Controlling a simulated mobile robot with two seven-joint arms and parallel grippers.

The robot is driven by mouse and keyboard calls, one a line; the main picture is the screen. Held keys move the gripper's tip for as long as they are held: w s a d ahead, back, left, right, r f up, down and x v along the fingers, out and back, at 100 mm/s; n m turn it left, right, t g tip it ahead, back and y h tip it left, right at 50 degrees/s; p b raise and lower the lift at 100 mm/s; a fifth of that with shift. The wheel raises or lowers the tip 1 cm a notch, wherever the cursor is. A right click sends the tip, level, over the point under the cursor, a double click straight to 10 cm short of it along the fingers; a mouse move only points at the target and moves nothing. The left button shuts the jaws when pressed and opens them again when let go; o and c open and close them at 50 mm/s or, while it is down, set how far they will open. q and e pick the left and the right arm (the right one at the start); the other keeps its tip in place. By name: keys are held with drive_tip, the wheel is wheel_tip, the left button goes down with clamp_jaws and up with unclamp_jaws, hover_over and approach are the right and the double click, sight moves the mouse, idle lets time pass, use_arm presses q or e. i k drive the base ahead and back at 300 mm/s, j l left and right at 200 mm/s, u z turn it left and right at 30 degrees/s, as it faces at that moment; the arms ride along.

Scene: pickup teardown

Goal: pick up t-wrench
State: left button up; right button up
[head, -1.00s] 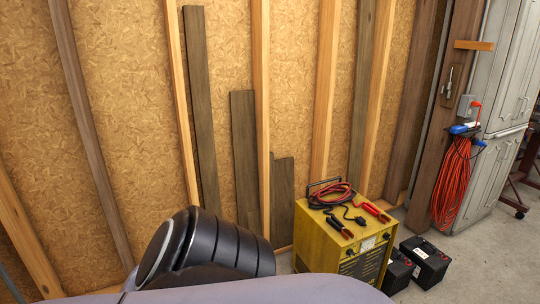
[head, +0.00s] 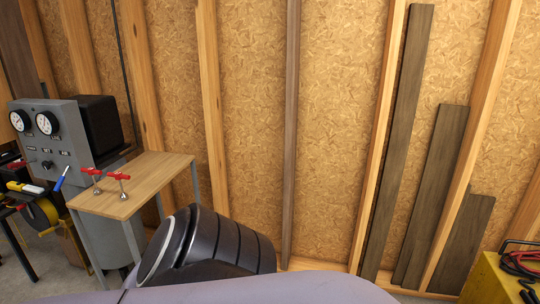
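Two red-handled tools with T-shaped tops, which look like T-wrenches, stand upright on a small wooden table at the left of the head view. The left one (head: 93,178) is near the table's left side, and the right one (head: 120,183) is close beside it. I cannot tell which of them the task means. Neither gripper is in view; only dark and pale parts of my own body show at the bottom.
The wooden table (head: 140,170) has grey legs. A grey gauge box (head: 50,140) with two dials stands left of it. Planks (head: 437,190) lean on the wall at right. A yellow charger (head: 487,280) is at the lower right edge.

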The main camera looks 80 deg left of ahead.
sight(92, 171)
drive_tip(key=u, duration=3.75)
drive_tip(key=i+j+u, duration=0.1)
drive_tip(key=i+j, duration=0.7)
